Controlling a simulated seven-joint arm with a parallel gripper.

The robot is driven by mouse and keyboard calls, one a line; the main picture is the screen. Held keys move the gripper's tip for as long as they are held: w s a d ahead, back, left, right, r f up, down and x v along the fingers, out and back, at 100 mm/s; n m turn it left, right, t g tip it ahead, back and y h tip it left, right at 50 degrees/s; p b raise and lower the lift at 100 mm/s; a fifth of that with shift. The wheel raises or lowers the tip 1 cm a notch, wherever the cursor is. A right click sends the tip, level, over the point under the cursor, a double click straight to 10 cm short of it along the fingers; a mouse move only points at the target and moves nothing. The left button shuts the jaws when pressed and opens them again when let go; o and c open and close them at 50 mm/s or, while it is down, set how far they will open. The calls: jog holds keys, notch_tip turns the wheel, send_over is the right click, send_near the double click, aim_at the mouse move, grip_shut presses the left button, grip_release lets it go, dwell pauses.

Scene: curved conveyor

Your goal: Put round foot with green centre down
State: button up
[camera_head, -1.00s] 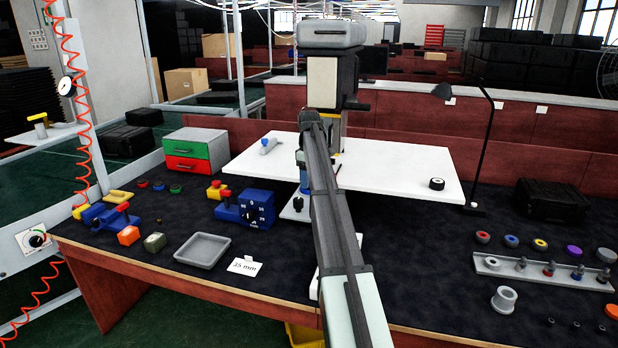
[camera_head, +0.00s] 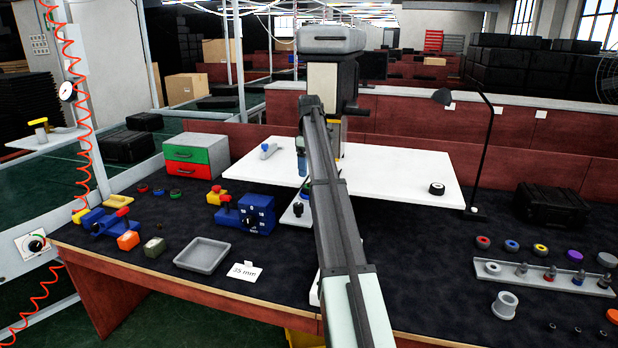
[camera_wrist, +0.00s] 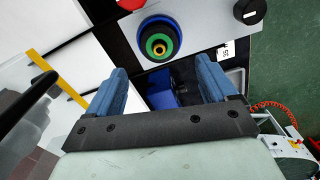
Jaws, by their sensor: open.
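The round foot with the green centre (camera_wrist: 158,40) shows in the wrist view as a blue outer disc, a green ring and a small gold middle. It rests on a white plate (camera_wrist: 207,22), close to the plate's edge. In the head view the foot (camera_head: 307,187) is small and dark beside my arm, partly hidden. My gripper (camera_wrist: 162,68) is open, with its two blue fingers apart and nothing between them. The foot lies beyond the fingertips, clear of them. In the head view my gripper (camera_head: 302,163) hangs above the foot.
A black knob (camera_wrist: 250,11) stands on the same plate. A blue dial box (camera_head: 252,213), a grey tray (camera_head: 203,255) and a 35 mm card (camera_head: 244,271) lie to the left. A white table (camera_head: 400,178) stands behind. A rack of several pegs (camera_head: 540,278) is at right.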

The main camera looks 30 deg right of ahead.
jog(key=shift+r, duration=2.75)
jog(key=shift+f, duration=0.1)
